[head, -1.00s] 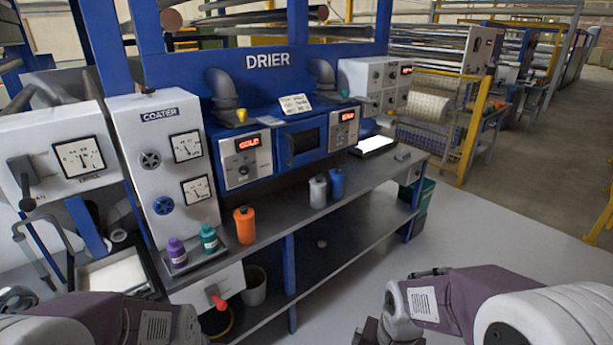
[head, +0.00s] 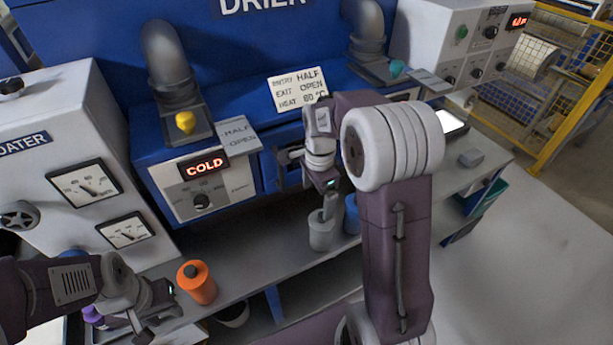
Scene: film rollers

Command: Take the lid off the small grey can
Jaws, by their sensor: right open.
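The small grey can (head: 320,236) stands upright on the grey bench in front of the drier. My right gripper (head: 327,212) points down at the top of the can with its jaws open. Its fingers cover much of the can's lid, and I cannot tell whether they touch it. My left gripper (head: 148,328) is low at the left, by the bottles in front of the coater. Its jaws are too small and overlapped to read.
A blue can (head: 352,215) stands close to the right of the grey can, partly behind my arm. An orange bottle (head: 197,284) stands to the left. A purple bottle (head: 92,315) is partly hidden by my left arm. The bench between orange bottle and grey can is clear.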

